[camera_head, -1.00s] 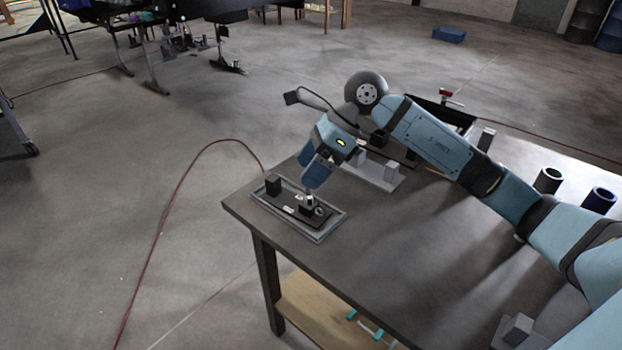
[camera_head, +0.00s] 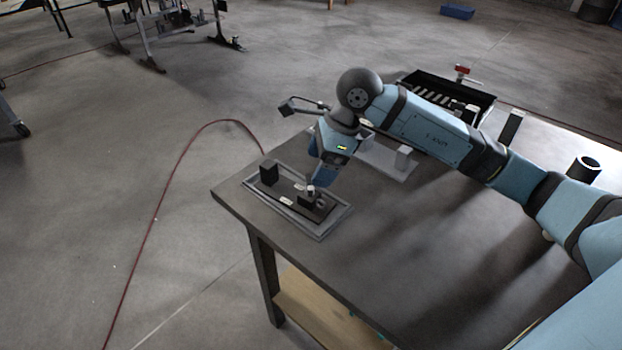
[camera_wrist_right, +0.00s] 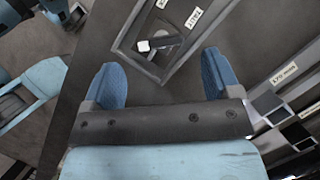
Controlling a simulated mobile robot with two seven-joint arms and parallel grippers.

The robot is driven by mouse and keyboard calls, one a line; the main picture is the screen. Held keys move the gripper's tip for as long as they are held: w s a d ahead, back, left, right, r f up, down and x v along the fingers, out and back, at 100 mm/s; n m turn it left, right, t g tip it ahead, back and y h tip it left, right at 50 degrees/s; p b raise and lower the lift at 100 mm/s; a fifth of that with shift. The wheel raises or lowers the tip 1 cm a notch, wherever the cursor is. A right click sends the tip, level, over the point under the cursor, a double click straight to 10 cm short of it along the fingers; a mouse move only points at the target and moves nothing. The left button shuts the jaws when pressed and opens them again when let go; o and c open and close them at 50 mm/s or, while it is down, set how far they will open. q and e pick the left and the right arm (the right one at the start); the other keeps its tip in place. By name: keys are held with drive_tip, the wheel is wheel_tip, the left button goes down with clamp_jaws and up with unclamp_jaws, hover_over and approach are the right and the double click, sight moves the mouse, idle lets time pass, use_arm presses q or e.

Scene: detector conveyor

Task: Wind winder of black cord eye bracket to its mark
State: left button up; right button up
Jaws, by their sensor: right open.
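The black bracket (camera_head: 284,187) lies as a dark plate in a grey framed tray (camera_head: 318,235) at the table's near left corner. A black block (camera_head: 269,173) stands at its left end. A small winder with a pale top (camera_head: 310,192) is at its right end; the winder also shows in the right wrist view (camera_wrist_right: 157,43), just beyond the fingertips. Its mark cannot be made out. My right gripper (camera_head: 323,184) is over the tray's right end, pointing down. In the wrist view my right gripper (camera_wrist_right: 163,75) is open, with nothing between its fingers. My left gripper is out of view.
A grey fixture with pale blocks (camera_head: 385,161) is behind the gripper. A black bin (camera_head: 445,95) with several parts is at the back. A dark cylinder (camera_head: 583,169) stands at right. The table's middle (camera_head: 400,230) is clear.

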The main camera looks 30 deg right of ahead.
sight(309, 187)
drive_tip(key=x, duration=0.5)
drive_tip(key=c, duration=0.9)
